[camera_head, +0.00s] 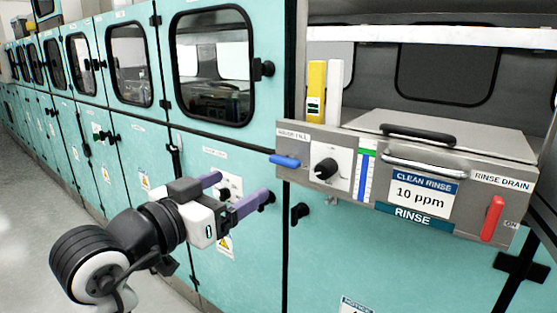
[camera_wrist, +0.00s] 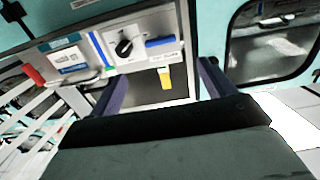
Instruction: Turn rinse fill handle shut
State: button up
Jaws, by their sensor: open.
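The rinse fill handle is a short blue lever (camera_head: 285,160) at the left end of the grey rinse panel (camera_head: 345,195); it lies roughly level in the head view. It also shows in the wrist view (camera_wrist: 160,42), beyond and between my fingers. My gripper (camera_head: 245,184) has two purple fingers spread apart and nothing between them. It is below and left of the blue handle in the head view, apart from it. In the wrist view my gripper (camera_wrist: 164,68) shows its fingers at either side of the picture's middle.
Right of the handle are a black knob (camera_head: 326,168), a blue-green level gauge (camera_head: 364,175) and a red drain handle (camera_head: 492,218). A yellow device (camera_head: 316,92) stands behind the panel. Teal cabinets with windowed doors (camera_head: 213,65) and black latches line the left.

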aim_at(281, 162)
jog(key=p+x, duration=0.2)
jog(key=x, duration=1.1)
jog(key=shift+w+d+p, duration=0.1)
jog(key=shift+w+p, duration=0.05)
jog(key=shift+p, duration=0.2)
jog(key=c, duration=1)
